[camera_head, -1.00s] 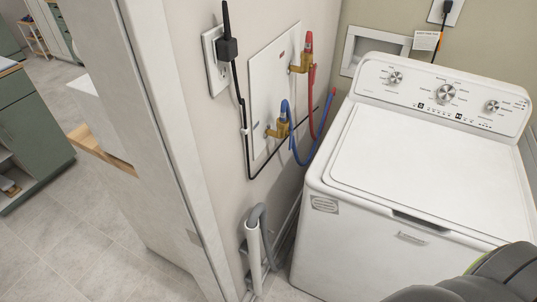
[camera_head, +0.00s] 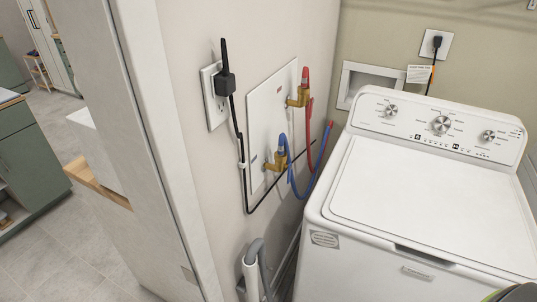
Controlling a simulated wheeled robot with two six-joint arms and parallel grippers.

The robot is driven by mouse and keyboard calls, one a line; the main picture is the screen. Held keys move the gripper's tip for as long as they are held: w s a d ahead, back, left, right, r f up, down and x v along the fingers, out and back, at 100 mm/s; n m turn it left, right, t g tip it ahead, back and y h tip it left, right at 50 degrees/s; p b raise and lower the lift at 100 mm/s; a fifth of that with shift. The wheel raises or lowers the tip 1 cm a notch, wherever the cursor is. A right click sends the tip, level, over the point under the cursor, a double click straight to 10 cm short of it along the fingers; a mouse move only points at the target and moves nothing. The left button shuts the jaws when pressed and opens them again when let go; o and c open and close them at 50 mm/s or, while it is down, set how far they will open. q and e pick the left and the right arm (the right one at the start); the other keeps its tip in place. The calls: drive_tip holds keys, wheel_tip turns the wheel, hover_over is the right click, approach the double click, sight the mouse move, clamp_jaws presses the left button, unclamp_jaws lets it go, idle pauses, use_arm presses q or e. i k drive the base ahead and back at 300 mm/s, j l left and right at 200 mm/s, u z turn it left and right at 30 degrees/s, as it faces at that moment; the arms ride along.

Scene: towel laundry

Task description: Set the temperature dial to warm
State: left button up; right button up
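A white top-loading washing machine (camera_head: 420,205) stands at the right with its lid shut. The panel lettering is too small to read, so I cannot tell which dial sets temperature or where each one points. A small dark and green piece, probably part of my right arm, shows at the bottom right corner. Neither gripper is in view.
A wall with a black-corded outlet (camera_head: 214,95), a red hose (camera_head: 310,120) and a blue hose (camera_head: 292,172) stands left of the washer. A grey drain pipe (camera_head: 252,272) rises near its front left. A green cabinet (camera_head: 30,160) and open tiled floor lie far left.

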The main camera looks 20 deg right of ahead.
sight(392, 110)
drive_tip(key=z, duration=1.85)
